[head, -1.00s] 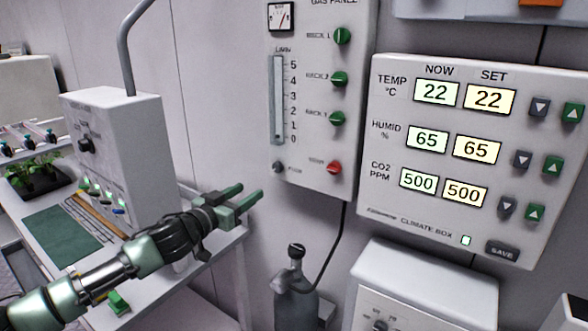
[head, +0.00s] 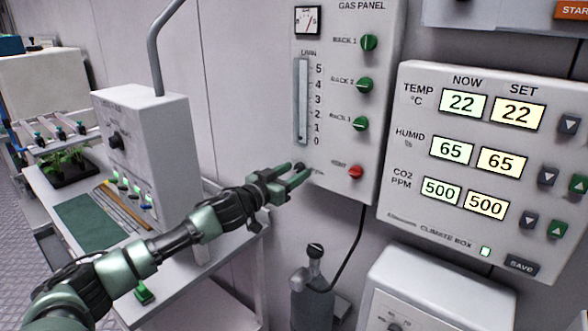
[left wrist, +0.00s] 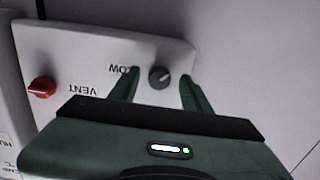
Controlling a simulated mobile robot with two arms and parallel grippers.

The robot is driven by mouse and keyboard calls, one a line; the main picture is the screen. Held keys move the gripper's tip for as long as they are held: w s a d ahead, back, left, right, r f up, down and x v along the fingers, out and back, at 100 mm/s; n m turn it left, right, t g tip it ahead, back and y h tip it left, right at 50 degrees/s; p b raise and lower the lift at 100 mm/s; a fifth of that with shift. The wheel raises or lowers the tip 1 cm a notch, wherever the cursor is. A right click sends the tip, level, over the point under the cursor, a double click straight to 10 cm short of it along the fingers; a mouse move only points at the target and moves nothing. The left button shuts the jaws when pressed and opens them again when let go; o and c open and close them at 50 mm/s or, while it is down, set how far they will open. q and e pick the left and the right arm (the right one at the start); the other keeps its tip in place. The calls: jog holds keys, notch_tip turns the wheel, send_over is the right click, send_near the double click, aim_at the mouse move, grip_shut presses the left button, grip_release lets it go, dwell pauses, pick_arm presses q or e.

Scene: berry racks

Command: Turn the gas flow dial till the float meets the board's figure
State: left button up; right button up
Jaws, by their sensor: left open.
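The gas panel (head: 345,15) hangs on the wall in the head view. Its flow tube (head: 302,100) has a scale from 0 to 5; I cannot make out the float clearly. The small dark flow dial (left wrist: 159,77) shows in the left wrist view, between the two fingers of my left gripper (left wrist: 161,80). The fingers are open and I see no contact with the dial. In the head view the left gripper (head: 303,173) is at the panel's lower left corner and partly covers the dial. I see no board with a flow figure. My right gripper is out of view.
A red vent knob (head: 356,171) is right of the dial, with several green rack knobs (head: 362,123) above. The climate box (head: 400,205) is to the right. A gas bottle (head: 312,290) stands below, and a bench (head: 185,275) is at left.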

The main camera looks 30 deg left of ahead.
pick_arm(q)
jog(key=shift+w, duration=0.2)
grip_shut()
